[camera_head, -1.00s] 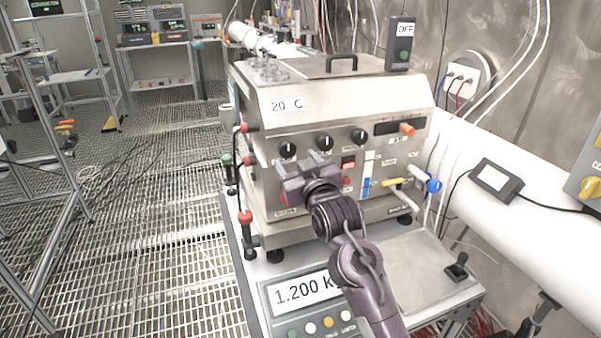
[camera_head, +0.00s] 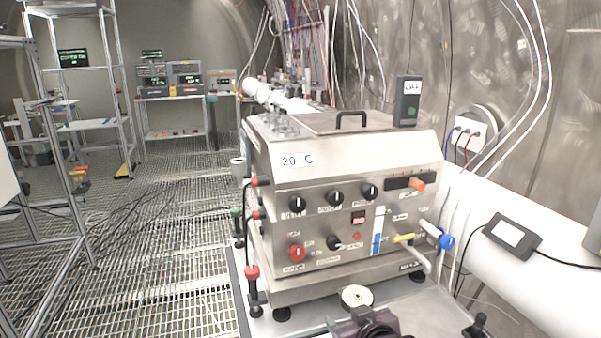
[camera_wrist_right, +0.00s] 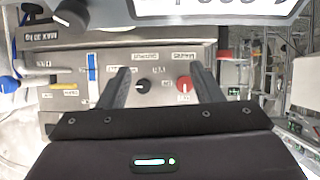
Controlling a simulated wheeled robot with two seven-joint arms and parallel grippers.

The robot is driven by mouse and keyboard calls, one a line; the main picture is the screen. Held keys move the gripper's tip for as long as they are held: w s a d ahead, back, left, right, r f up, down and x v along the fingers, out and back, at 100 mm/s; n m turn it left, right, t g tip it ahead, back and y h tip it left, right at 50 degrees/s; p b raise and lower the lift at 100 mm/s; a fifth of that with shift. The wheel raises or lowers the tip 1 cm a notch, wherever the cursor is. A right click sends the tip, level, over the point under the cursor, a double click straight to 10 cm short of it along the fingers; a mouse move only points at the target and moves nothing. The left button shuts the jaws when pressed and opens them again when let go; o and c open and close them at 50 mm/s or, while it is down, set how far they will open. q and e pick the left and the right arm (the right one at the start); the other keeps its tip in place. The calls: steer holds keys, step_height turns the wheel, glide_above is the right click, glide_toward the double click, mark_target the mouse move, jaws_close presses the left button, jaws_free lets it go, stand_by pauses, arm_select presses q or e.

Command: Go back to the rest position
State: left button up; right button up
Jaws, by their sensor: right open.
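My right gripper (camera_head: 365,322) shows at the bottom edge of the head view, low in front of the steel machine (camera_head: 330,285), with most of its arm out of frame. In the right wrist view its two dark fingers (camera_wrist_right: 162,82) are spread apart with nothing held between them. The machine's front panel shows beyond them, upside down and apart from the fingers. The red knob (camera_head: 297,253) and a black knob (camera_head: 334,243) are both uncovered. My left gripper is in neither view.
Shelves (camera_head: 172,98) stand at the back left. The grated floor at left has open room.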

steer(key=s+d+f+m+g+h, duration=0.1)
steer(key=s+d+f+g, duration=0.25)
steer(key=s, duration=0.45)
steer(key=s+d+f+g+h, duration=0.1)
steer(key=s+d+f+g, duration=0.15)
steer(key=s+f, duration=0.4)
steer(key=s+d+f+m+g+h, duration=0.1)
steer(key=s+d+f+g, duration=0.2)
steer(key=s, duration=0.6)
step_height(320, 180, down, 28)
steer(key=s, duration=0.2)
steer(key=s+d+f+g, duration=0.1)
steer(key=s+d+f, duration=0.1)
steer(key=s+f, duration=0.7)
steer(key=s+d+f, duration=0.2)
steer(key=s+f, duration=0.7)
steer(key=s, duration=0.2)
steer(key=shift+f+n+g, duration=0.35)
steer(key=shift+n+g, duration=0.05)
